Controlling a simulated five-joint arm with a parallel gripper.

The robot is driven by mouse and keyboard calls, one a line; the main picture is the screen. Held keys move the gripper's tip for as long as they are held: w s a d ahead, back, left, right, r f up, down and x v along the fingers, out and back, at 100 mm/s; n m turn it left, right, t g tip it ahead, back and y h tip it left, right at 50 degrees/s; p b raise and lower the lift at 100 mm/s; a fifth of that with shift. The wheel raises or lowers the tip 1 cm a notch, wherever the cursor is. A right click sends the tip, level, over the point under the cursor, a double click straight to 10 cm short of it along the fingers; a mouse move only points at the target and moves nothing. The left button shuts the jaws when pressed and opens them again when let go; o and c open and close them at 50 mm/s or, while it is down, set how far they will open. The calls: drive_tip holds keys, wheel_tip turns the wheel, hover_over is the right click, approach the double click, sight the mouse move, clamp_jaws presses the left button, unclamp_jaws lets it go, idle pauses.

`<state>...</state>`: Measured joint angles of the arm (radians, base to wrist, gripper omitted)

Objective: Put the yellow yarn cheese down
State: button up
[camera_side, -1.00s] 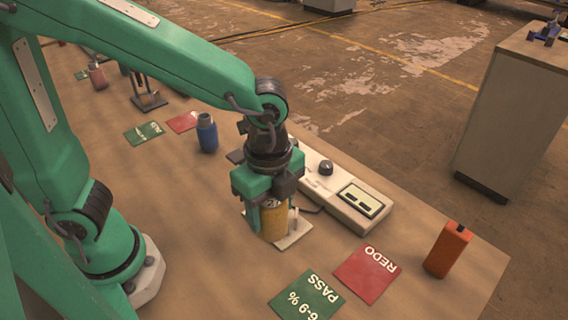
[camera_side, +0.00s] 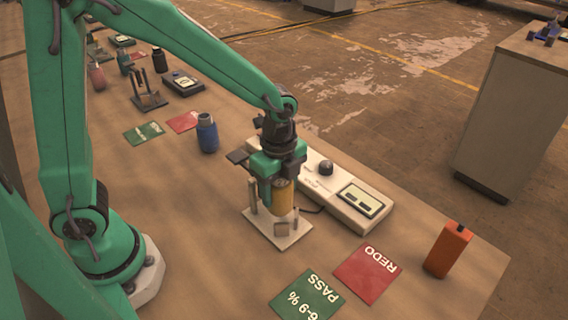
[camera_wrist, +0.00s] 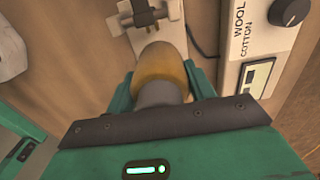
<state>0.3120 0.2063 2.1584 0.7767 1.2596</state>
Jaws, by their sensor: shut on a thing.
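The yellow yarn cheese (camera_side: 283,200) is held upright in my gripper (camera_side: 272,196), which is shut on it. It is above a pale square plate (camera_side: 279,232) with short posts, part of a small stand. In the wrist view the yarn cheese (camera_wrist: 162,68) is between my gripper's green fingers (camera_wrist: 163,88), with the pale stand (camera_wrist: 150,22) beyond it. A green card marked "6-9 % PASS" (camera_side: 306,298) and a red card marked "REDO" (camera_side: 367,273) lie flat at the front right of the table, both bare.
A cream meter box (camera_side: 335,193) with a knob and display stands just right of the stand; the wrist view shows its WOOL and COTTON dial (camera_wrist: 262,45). An orange block (camera_side: 447,250) stands near the table's right edge. A blue bottle (camera_side: 207,133) stands behind left.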

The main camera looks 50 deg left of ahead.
sight(280, 200)
drive_tip(key=shift+f, duration=0.1)
drive_tip(key=shift+f, duration=1.9)
drive_tip(key=shift+f, duration=0.1)
drive_tip(key=o, duration=1)
drive_tip(key=shift+o, duration=0.2)
wheel_tip(280, 200, up, 12)
